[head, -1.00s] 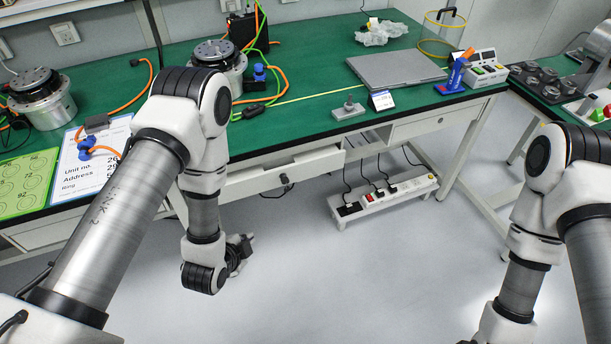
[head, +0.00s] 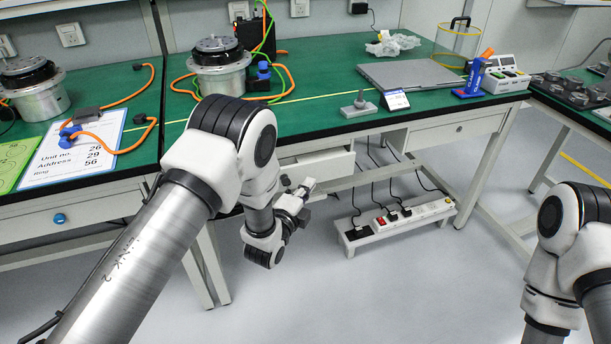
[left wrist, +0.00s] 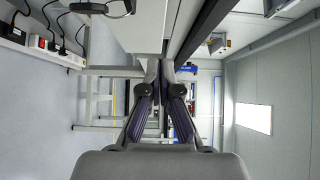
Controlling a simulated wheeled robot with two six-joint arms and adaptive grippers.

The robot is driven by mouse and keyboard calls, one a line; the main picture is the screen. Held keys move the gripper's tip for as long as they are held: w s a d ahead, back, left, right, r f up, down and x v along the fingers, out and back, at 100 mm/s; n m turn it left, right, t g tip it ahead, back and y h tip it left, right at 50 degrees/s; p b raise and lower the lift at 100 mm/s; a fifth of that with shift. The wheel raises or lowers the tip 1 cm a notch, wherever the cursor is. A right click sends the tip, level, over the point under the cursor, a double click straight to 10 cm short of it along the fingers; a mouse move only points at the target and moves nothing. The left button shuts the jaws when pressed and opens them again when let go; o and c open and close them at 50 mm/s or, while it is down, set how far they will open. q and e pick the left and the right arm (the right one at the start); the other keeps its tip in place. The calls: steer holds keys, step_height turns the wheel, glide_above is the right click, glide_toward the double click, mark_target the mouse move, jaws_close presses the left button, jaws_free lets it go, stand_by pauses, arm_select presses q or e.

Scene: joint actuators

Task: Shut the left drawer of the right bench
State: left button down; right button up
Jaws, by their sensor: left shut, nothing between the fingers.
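The right bench (head: 350,124) has a green top and a white frame. Its left drawer (head: 328,168) is a white box standing out from under the front edge, open, with its left part hidden behind my left arm. My left gripper (head: 308,187) is just in front of and below this drawer in the head view; I cannot tell if it touches. In the left wrist view, my left gripper's fingers (left wrist: 166,68) are together and empty, beside a pale panel (left wrist: 138,28) that seems to be the drawer. My right gripper is outside the picture; only the right arm shows.
The bench's right drawer (head: 458,130) looks shut. A power strip (head: 398,222) with black cables sits on a low rail below. A laptop (head: 408,74), small tools and an actuator (head: 220,72) stand on top. The left bench (head: 60,218) adjoins. The floor in front is clear.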

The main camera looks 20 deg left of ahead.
mark_target(312, 164)
arm_select(q)
steer(key=w, duration=0.2)
steer(key=w+a, duration=0.1)
steer(key=w, duration=0.1)
steer(key=shift+w+a+f+b, duration=0.1)
steer(key=shift+w+a+b, duration=0.1)
steer(key=shift+b, duration=0.15)
steer(key=shift+w+a, duration=0.2)
steer(key=shift+w, duration=0.2)
